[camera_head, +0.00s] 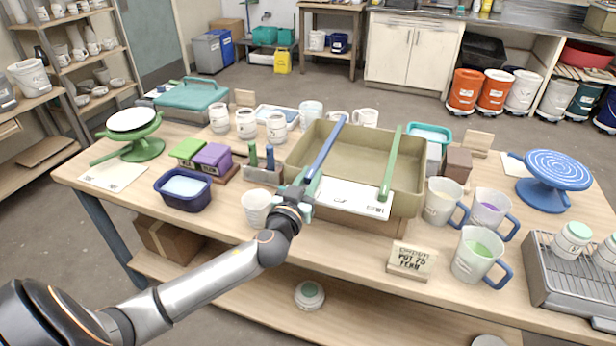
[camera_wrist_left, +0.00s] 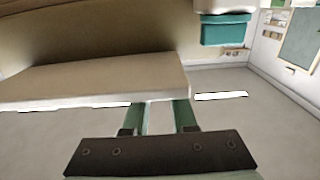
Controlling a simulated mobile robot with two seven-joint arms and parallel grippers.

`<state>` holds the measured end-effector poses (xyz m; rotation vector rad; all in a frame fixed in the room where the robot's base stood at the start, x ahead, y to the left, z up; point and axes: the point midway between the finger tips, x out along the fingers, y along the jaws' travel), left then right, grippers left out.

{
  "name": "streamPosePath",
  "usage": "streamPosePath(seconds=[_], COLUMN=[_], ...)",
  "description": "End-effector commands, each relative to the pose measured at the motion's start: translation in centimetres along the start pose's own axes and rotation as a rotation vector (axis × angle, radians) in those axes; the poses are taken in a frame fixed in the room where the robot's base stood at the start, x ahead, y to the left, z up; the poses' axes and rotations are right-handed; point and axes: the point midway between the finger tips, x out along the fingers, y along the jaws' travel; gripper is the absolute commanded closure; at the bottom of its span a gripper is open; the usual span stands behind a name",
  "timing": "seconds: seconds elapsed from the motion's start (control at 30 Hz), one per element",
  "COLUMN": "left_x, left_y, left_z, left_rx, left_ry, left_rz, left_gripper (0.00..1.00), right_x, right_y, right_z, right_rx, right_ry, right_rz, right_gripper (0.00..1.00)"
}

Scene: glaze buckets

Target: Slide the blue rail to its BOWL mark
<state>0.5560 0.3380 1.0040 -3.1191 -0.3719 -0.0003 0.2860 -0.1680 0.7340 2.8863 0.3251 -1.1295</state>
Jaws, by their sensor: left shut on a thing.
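The blue rail (camera_head: 327,146) lies across the tan basin (camera_head: 303,152) from its back rim to its front. My left gripper (camera_head: 308,182) is at the rail's near end, at the basin's front left, and is shut on that end. Its teal fingers (camera_wrist_left: 160,116) show in the left wrist view, below a pale block-like edge; I cannot make out the rail there. A white marked strip (camera_head: 350,198) runs along the basin's front; its print is too small to read. My right gripper is not in view.
A green rail (camera_head: 391,160) crosses the basin to the right of the blue one. A white cup (camera_head: 256,207) stands just left of my gripper.

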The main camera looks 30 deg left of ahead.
Motion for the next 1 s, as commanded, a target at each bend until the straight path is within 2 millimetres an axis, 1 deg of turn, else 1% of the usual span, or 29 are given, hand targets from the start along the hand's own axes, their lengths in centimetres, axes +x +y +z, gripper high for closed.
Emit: streamPosePath(seconds=[0.1,0.23,0.33,0.57,0.6,0.83,0.87,1.0], left_x=[0.0,0.0,-0.1,-0.1,-0.1,0.0,0.0,0.0], left_y=[1.7,2.9,3.3,3.3,3.3,3.2,3.2,3.2], left_z=[0.3,0.2,0.1,0.1,0.1,0.1,0.0,0.0], left_rx=[-0.008,-0.005,-0.002,-0.001,-0.001,-0.001,-0.001,-0.001], left_ry=[0.0,-0.001,-0.002,-0.002,-0.002,-0.001,-0.001,0.0], left_rz=[0.001,0.002,0.002,0.002,0.002,0.002,0.002,0.001], left_gripper=[1.0,1.0,1.0,1.0,0.73,0.47,0.45,0.45], right_x=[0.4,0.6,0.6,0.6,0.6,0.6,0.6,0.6], right_y=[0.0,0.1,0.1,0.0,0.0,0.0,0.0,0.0], right_z=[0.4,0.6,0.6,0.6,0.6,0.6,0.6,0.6], right_rx=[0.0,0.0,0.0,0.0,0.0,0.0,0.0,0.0], right_ry=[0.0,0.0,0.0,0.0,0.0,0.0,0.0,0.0], right_rz=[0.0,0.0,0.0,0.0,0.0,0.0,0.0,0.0], right_gripper=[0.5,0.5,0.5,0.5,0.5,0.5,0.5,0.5])
